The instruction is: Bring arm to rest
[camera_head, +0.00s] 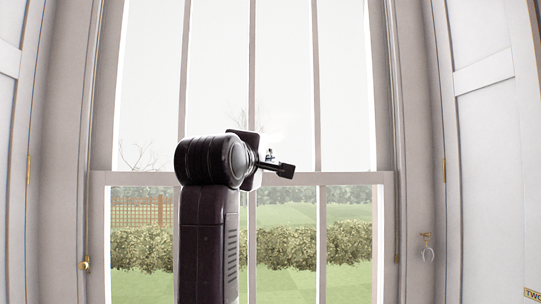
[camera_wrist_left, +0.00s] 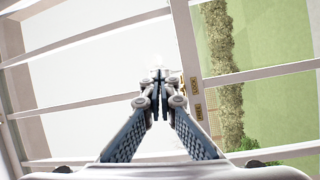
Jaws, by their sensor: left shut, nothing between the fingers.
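My left arm (camera_head: 208,225) stands upright in the middle of the head view, dark and thick, with a rounded joint at its top. My left gripper (camera_head: 285,170) points to the right from that joint, in front of the window. In the left wrist view my left gripper (camera_wrist_left: 158,80) shows from behind, its two fingers together at the tips with nothing between them. My right arm and right gripper are in neither view.
A tall sash window (camera_head: 285,80) with pale bars fills the background, with a hedge (camera_head: 290,246) and lawn outside. White panelled shutters (camera_head: 492,150) stand at both sides. A small metal catch (camera_head: 427,247) is on the right frame. No loose object shows near the gripper.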

